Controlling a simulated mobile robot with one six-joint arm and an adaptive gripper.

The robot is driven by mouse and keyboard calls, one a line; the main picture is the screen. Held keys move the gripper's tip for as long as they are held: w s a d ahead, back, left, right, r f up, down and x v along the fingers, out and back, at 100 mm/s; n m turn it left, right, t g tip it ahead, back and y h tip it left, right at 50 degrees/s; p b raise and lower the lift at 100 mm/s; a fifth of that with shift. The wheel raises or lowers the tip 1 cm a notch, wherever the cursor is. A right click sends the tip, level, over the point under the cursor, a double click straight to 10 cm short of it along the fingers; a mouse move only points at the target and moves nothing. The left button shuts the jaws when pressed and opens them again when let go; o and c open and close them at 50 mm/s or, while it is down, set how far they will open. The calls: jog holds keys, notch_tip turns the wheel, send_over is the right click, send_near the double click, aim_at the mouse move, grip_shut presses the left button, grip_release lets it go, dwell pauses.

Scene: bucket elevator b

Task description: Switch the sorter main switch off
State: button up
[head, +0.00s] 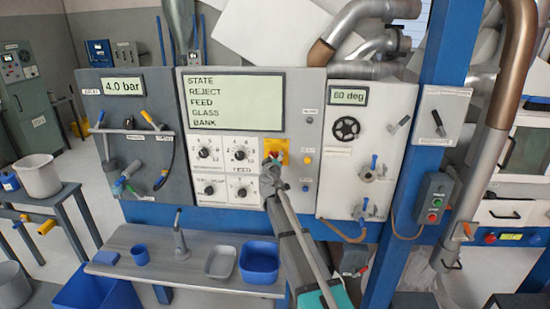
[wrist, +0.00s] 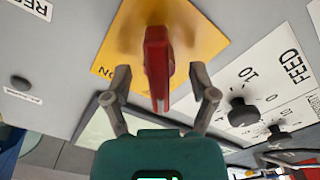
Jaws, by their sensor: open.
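The sorter main switch is a red handle (wrist: 157,62) on a yellow plate (wrist: 190,28) in the wrist view. The letters "ON" show at the plate's corner, and the handle's long side runs roughly up and down the picture. My gripper (wrist: 160,76) is open, with one finger on each side of the handle. Gaps show between the fingers and the handle. In the head view the yellow plate (head: 282,145) is on the grey panel, and my gripper (head: 271,170) is in front of its lower part, hiding most of the handle.
White dial plates with black knobs (head: 240,155) lie left of the switch, under the display screen (head: 235,98). Small buttons (head: 307,160) are close on its right. A shelf (head: 140,240) with blue and grey containers stands below. Pipes and a blue post (head: 425,120) are at the right.

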jog(key=shift+w+d, duration=0.1)
jog(key=shift+w, duration=0.65)
grip_shut()
jog(key=shift+n, duration=0.7)
grip_release()
jog(key=shift+s, duration=0.15)
jog(key=s+a, duration=0.1)
jog(key=s, duration=1)
jog(key=shift+s+a, duration=0.3)
jog(key=shift+s, duration=0.05)
